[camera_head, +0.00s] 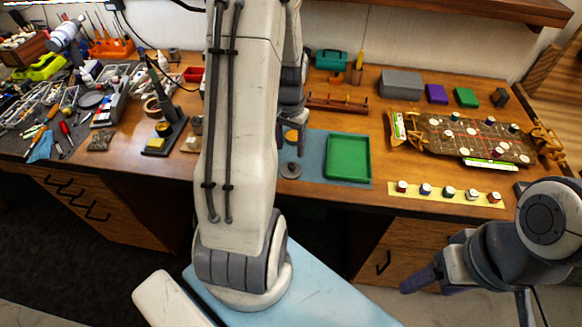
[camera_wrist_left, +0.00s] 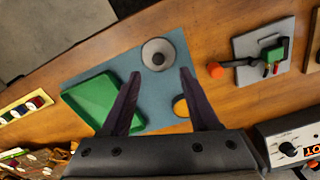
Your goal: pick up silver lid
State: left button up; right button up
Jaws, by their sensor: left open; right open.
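The silver lid (camera_head: 290,170) is a round grey disc with a darker raised centre. It lies near the front edge of a blue-grey mat (camera_head: 313,172). In the left wrist view the lid (camera_wrist_left: 158,54) sits beyond and between my left fingertips. My left gripper (camera_wrist_left: 158,88) is open and empty above the mat, apart from the lid. In the head view it is mostly hidden behind my left arm. My right gripper (camera_head: 420,278) is open at the lower right, in front of the bench and far from the lid.
A green tray (camera_head: 348,157) lies beside the lid, with an orange round piece (camera_head: 291,136) behind it. A soldering stand (camera_head: 160,140) is to the left. A yellow strip (camera_head: 435,193) with several small cylinders and a game board (camera_head: 470,135) are right.

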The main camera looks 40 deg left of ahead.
aim_at(291, 165)
pick_arm(q)
jog(key=shift+f, duration=0.9)
notch_tip(291, 165, down, 5)
jog(key=shift+d+r+p, duration=0.15)
jog(key=shift+r+p, duration=0.05)
jog(key=shift+p, duration=0.65)
jog(key=shift+w+f, duration=0.1)
jog(key=shift+f, duration=0.25)
grip_shut()
